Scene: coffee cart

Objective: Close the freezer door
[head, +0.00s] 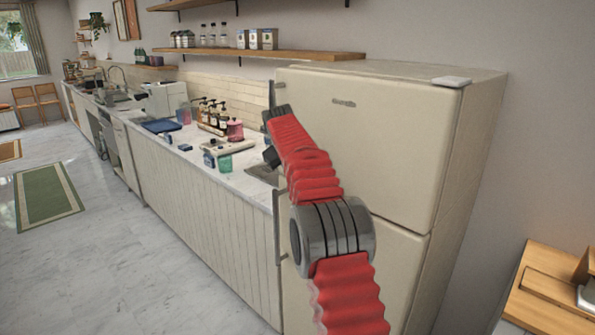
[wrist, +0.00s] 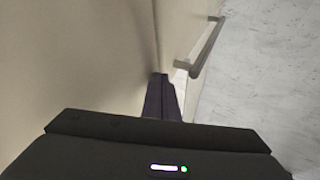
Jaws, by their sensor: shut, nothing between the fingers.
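The freezer door (head: 390,140) is the upper cream door of the fridge, with its handle (head: 272,97) on the left edge and hinge at the top right. No clear gap shows along its top; my arm hides part of its left side. My gripper (wrist: 163,80) is shut and empty, its dark fingers close to the cream door face in the wrist view. I cannot tell whether they touch it. In the head view the gripper is mostly hidden behind my red arm, near the door's left edge.
The lower fridge door (head: 400,265) has a long vertical handle (head: 280,230), which also shows in the wrist view (wrist: 205,48). A counter (head: 190,150) with bottles and a sink runs left. A wooden table (head: 550,290) stands at the right.

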